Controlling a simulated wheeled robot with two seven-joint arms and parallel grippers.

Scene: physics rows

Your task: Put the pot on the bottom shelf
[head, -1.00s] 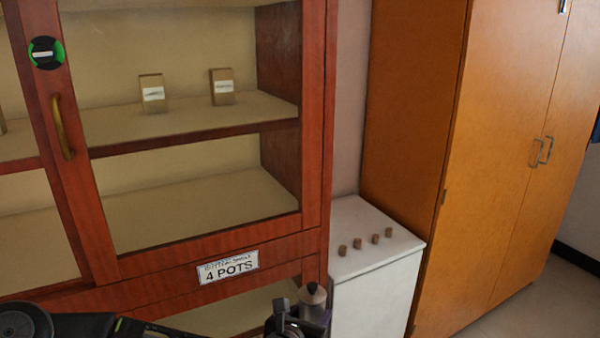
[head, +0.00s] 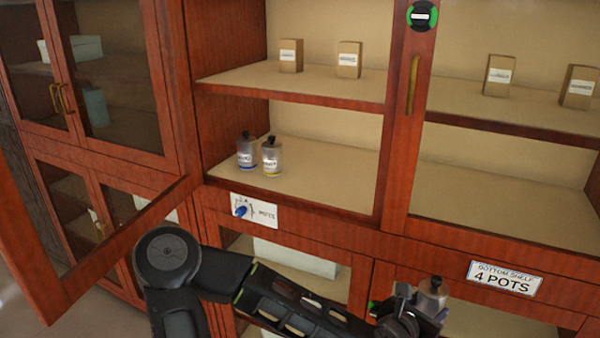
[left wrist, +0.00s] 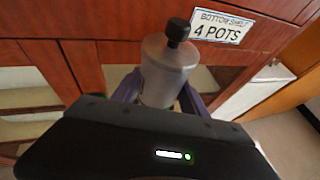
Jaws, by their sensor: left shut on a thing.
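A grey pot (head: 432,288) with a black knob is held by my left gripper (head: 420,312), low in front of the cabinet, just below the "4 POTS" sign (head: 505,279). In the left wrist view the pot (left wrist: 163,72) stands roughly upright between the purple fingers (left wrist: 158,97). Two similar pots, one with a blue band (head: 246,152) and one with a yellow band (head: 271,157), stand on the bottom shelf (head: 330,172) at its left side. My right gripper is not in view.
An open cabinet door (head: 110,245) swings out at the left. Boxes (head: 349,60) stand on the upper shelf (head: 300,85). The bottom shelf is clear right of the two pots. A post with a brass handle (head: 412,85) divides the cabinet sections.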

